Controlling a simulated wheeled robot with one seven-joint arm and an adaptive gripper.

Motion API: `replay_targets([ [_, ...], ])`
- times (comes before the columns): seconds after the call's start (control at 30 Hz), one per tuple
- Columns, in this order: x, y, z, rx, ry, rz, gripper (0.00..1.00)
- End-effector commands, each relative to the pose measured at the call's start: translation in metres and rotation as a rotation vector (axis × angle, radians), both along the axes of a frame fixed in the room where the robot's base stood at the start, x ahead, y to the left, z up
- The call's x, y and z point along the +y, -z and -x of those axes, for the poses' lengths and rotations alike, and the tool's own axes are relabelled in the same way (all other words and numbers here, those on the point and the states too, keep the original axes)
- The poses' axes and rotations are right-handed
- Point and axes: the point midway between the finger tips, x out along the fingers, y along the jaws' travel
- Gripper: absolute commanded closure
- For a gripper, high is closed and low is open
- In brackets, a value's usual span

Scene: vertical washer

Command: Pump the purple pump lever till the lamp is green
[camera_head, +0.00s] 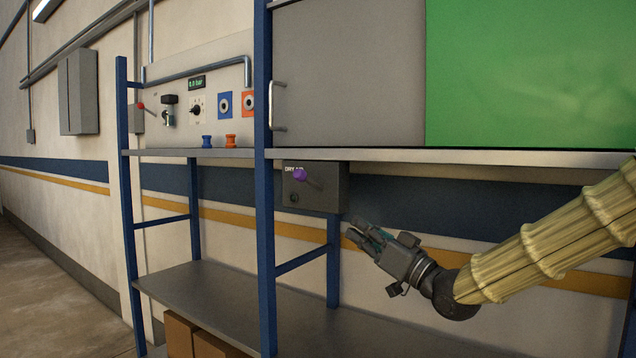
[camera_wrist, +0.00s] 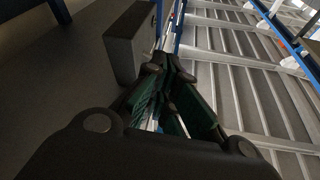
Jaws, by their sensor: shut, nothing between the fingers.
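The pump lever with its purple knob (camera_head: 300,174) sticks out from the front of a dark grey box (camera_head: 325,190) under the shelf in the head view. A small dark round part (camera_head: 294,198) sits below the lever on the box; I cannot tell if it is the lamp, and no green light shows on the box. My gripper (camera_head: 354,231) is shut and empty, to the right of and below the lever, apart from it. In the wrist view the shut fingers (camera_wrist: 168,80) point toward a dark box-like shape (camera_wrist: 128,42); the purple knob is not visible there.
A blue-post rack (camera_head: 265,230) stands around the box, with a shelf edge (camera_head: 440,156) right above it. A control panel (camera_head: 200,100) with a red-knobbed lever is at upper left. A lower shelf (camera_head: 215,290) and cardboard boxes (camera_head: 195,338) lie below. Space before the box looks clear.

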Motion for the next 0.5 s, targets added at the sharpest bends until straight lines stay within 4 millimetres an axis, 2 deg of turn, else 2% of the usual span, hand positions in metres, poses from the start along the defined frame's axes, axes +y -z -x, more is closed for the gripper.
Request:
replay_targets([
  [0.03,-0.001,-0.031,0.007,-0.051,-0.015,-0.012,1.0],
  [0.1,-0.003,-0.062,0.016,-0.108,-0.035,-0.024,1.0],
  [0.2,-0.004,-0.094,0.026,-0.164,-0.057,-0.035,1.0],
  [0.33,-0.005,-0.114,0.034,-0.2,-0.072,-0.042,1.0],
  [0.5,-0.005,-0.117,0.035,-0.206,-0.074,-0.042,1.0],
])
